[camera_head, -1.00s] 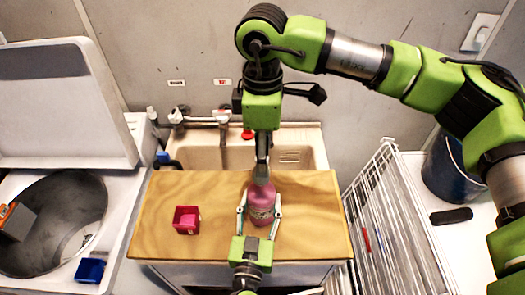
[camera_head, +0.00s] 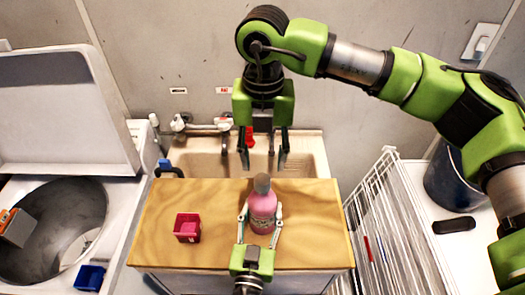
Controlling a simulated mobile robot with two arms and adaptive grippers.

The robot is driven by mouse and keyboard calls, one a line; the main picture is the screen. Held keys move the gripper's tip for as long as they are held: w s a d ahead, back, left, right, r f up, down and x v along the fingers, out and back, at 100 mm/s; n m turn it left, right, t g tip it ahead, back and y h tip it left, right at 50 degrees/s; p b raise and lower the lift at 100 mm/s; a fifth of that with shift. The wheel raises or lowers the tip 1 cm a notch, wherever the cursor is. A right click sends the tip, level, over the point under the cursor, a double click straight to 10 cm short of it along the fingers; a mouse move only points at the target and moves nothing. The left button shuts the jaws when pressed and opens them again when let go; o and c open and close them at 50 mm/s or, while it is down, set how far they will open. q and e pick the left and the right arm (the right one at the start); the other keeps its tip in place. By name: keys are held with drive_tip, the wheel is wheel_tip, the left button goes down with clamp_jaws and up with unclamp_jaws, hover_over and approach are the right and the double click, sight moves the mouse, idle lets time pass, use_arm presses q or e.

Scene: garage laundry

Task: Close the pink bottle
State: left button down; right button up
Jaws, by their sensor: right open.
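The pink bottle (camera_head: 262,208) stands upright on the wooden board, with a pale label low on its front. A grey cap (camera_head: 262,183) sits at its top; I cannot tell how tightly. My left gripper (camera_head: 261,211) comes in from the near edge, and its two fingers press on the bottle's left and right sides. My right gripper (camera_head: 264,160) hangs fingers-down above and behind the bottle, over the sink side. Its fingers are wide apart and empty, clear of the cap.
The wooden board (camera_head: 160,235) carries a small red box (camera_head: 187,228) at left with a pink thing inside. Behind it is a beige sink (camera_head: 205,165) with a tap. A washer with raised lid (camera_head: 60,110) stands left, a white wire rack (camera_head: 385,220) right.

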sight(263, 179)
use_arm(q)
drive_tip(key=shift+f, duration=0.15)
use_arm(e)
drive_tip(key=n, duration=0.7)
drive_tip(key=shift+r, duration=0.2)
drive_tip(key=n, duration=0.5)
drive_tip(key=shift+a+r, duration=0.1)
drive_tip(key=shift+r, duration=0.05)
drive_tip(key=n, duration=0.5)
drive_tip(key=shift+r, duration=0.2)
drive_tip(key=n, duration=0.5)
drive_tip(key=shift+r+n, duration=0.15)
drive_tip(key=shift+n, duration=0.25)
drive_tip(key=shift+f, duration=4)
